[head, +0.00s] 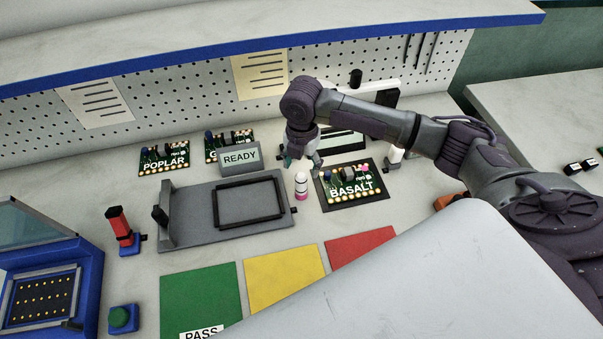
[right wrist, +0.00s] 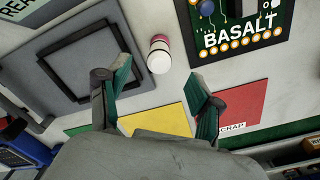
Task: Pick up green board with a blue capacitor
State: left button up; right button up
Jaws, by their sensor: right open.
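The green board labelled BASALT (head: 352,194) lies on a dark mat right of centre; a round blue capacitor (right wrist: 207,8) shows near the top edge of the right wrist view. A green board labelled POPLAR (head: 163,164) lies at the back left, with dark-blue parts along its top. Another green board (head: 217,142) is partly hidden behind the READY sign. My right gripper (head: 303,162) is open and empty, above the bench just left of and behind BASALT. In the right wrist view its fingers (right wrist: 158,75) are spread wide. My left gripper is not in view.
A small white bottle with a pink band (head: 301,186) stands between the BASALT mat and a grey fixture (head: 190,197). The READY sign (head: 240,159) stands behind the fixture. Green (head: 200,292), yellow (head: 284,279) and red (head: 357,247) pads lie in front. A pegboard wall closes the back.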

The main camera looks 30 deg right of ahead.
aim_at(345, 183)
jog(key=k+j, duration=0.2)
jog(key=k, duration=0.3)
jog(key=k+j, duration=0.2)
jog(key=k, duration=0.25)
jog(key=k+j, duration=0.15)
jog(key=k, duration=0.35)
